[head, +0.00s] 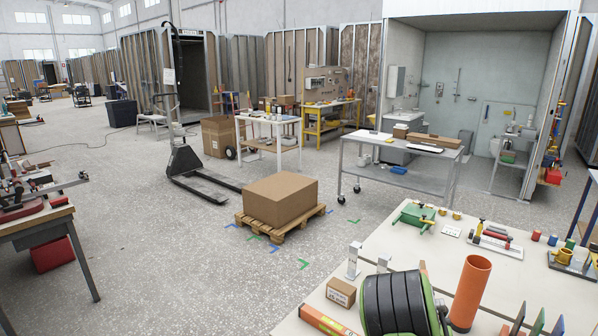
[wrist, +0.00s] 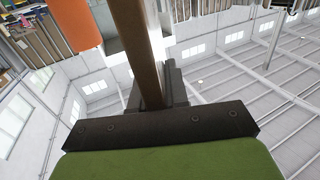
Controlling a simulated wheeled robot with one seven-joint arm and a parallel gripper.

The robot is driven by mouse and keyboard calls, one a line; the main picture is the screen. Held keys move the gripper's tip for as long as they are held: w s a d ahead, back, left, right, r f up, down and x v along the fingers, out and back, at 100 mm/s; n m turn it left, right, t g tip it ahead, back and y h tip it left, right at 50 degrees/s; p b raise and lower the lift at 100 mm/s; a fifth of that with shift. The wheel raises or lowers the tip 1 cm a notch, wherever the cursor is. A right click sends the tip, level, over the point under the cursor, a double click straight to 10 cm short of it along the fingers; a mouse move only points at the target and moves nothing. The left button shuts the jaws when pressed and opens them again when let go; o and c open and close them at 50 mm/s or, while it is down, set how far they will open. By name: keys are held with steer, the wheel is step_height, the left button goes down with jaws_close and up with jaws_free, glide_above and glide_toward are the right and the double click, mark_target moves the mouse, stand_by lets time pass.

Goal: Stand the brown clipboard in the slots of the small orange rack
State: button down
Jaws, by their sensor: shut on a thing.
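In the wrist view a long brown strip (wrist: 134,50), which looks like the brown clipboard seen edge-on, runs up from the dark jaws of my gripper (wrist: 157,92). My gripper is shut on it; the gripped part is mostly hidden.
Bare bench shows right of the tube. A cardboard box on a pallet (head: 281,200) stands on the floor beyond.

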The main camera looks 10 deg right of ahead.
steer(key=w+a+n+t+y, duration=0.1)
steer(key=w+a+n+y, duration=0.2)
steer(key=a, duration=2)
steer(key=n+y, duration=0.2)
steer(key=y, duration=0.2)
steer(key=shift+r+t+y, duration=0.3)
steer(key=shift+t+y, duration=0.1)
steer(key=shift+a, duration=0.1)
